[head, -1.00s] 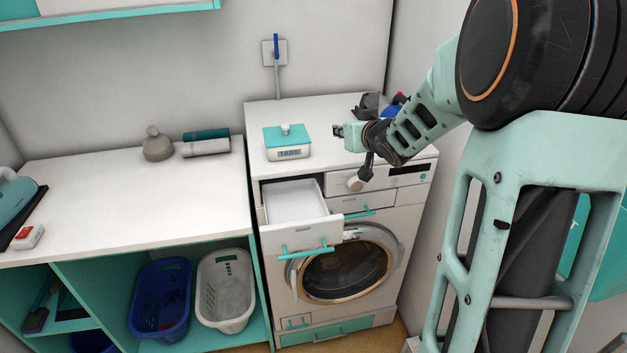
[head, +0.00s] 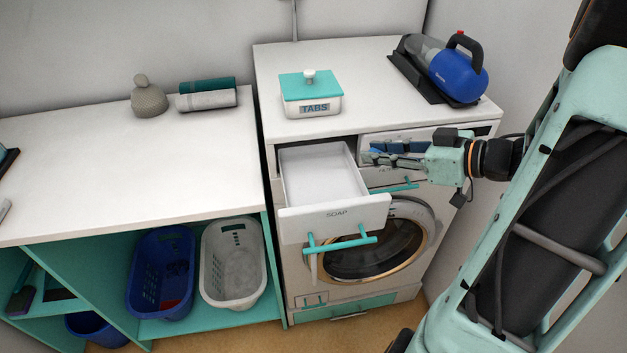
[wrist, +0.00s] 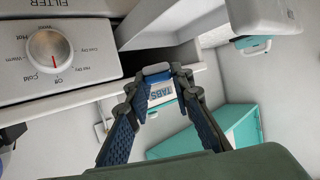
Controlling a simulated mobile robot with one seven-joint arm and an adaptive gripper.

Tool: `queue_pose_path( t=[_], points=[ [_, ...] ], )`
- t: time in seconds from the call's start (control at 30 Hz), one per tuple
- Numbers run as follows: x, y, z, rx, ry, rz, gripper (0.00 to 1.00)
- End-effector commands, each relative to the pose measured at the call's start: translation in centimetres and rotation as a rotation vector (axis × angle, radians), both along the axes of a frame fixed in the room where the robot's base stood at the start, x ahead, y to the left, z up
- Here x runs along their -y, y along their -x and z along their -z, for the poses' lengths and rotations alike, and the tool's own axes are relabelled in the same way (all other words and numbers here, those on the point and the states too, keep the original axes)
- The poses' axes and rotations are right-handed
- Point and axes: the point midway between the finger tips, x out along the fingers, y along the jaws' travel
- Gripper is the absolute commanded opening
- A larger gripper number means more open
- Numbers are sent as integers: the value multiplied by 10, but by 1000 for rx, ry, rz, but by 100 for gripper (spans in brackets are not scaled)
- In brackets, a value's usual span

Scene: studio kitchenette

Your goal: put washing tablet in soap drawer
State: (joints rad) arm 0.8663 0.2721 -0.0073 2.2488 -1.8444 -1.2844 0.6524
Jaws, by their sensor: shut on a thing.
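The soap drawer (head: 335,212) is pulled open at the washing machine's upper left, and its inside looks empty and white. My gripper (head: 368,157) is just right of the drawer, in front of the control panel. In the wrist view my gripper (wrist: 158,75) is shut on a small washing tablet (wrist: 157,69), blue and whitish, held at the fingertips. The tablet is too small to make out in the head view. The drawer (wrist: 262,17) also shows at the upper right of the wrist view, apart from the fingertips.
A TABS box (head: 311,100) with its teal lid on stands on the machine top. A blue handheld vacuum (head: 455,75) lies at its right. The control knob (wrist: 49,51) is close to my gripper in the wrist view. The drawer handle (head: 340,243) sticks out in front.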

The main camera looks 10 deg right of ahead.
Motion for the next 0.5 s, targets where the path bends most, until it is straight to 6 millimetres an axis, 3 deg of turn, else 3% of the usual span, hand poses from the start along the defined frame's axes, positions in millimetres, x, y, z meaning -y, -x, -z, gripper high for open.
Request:
queue_pose_path(
  t=[0.17, 0.5],
  points=[
    [-8, 15, 11, 1, 1, -38, 4],
    [-59, -33, 48, -1, -1, -45, 4]
  ],
)
